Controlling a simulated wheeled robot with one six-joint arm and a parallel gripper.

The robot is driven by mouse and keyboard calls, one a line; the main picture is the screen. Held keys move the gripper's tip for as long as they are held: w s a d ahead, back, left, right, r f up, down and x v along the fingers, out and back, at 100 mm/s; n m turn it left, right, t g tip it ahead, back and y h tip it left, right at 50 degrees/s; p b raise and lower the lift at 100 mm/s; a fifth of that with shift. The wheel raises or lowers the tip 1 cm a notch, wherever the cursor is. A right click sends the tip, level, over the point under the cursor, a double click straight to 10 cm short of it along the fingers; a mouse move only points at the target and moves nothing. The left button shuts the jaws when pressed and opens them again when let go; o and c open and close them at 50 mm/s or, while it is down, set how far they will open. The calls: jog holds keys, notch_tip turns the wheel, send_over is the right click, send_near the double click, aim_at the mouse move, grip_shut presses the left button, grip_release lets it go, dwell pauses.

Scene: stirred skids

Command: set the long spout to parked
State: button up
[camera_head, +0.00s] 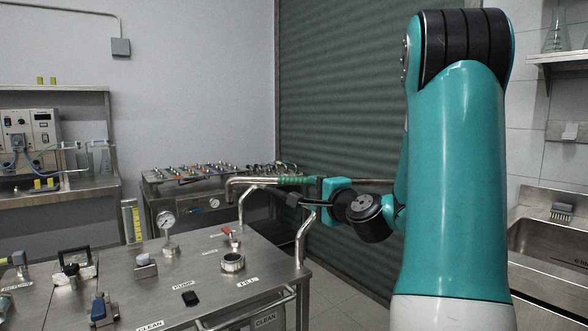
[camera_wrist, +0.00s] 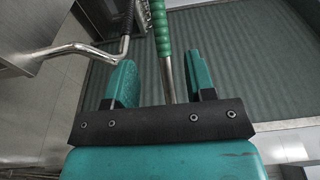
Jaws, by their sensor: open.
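The long spout (camera_head: 258,181) is a steel pipe with a green ribbed grip (camera_head: 293,181), standing out over the right part of the steel skid top. Its left end bends downward. My gripper (camera_head: 322,190) is at the right of the green grip. In the wrist view the green grip (camera_wrist: 161,28) is at the top, and the bare pipe (camera_wrist: 167,78) runs down between the two teal fingers of my gripper (camera_wrist: 162,82). The fingers are open, with gaps on both sides of the pipe. I cannot tell how deep the pipe sits between them.
A bent steel rail (camera_head: 300,240) rises at the skid's right edge, near my gripper. A dark bar (camera_head: 278,196) lies just below the spout. The skid top carries a gauge (camera_head: 167,222), a ring fitting (camera_head: 232,262) and a red-handled valve (camera_head: 228,233). A sink (camera_head: 548,245) stands at right.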

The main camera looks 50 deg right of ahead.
aim_at(295, 180)
jog(key=p+x, duration=0.9)
jog(key=x, duration=0.2)
jog(key=shift+r, duration=0.2)
jog(key=shift+w+d+f+p, duration=0.25)
jog(key=shift+w+d+p, duration=0.15)
jog(key=shift+w, duration=0.3)
grip_shut()
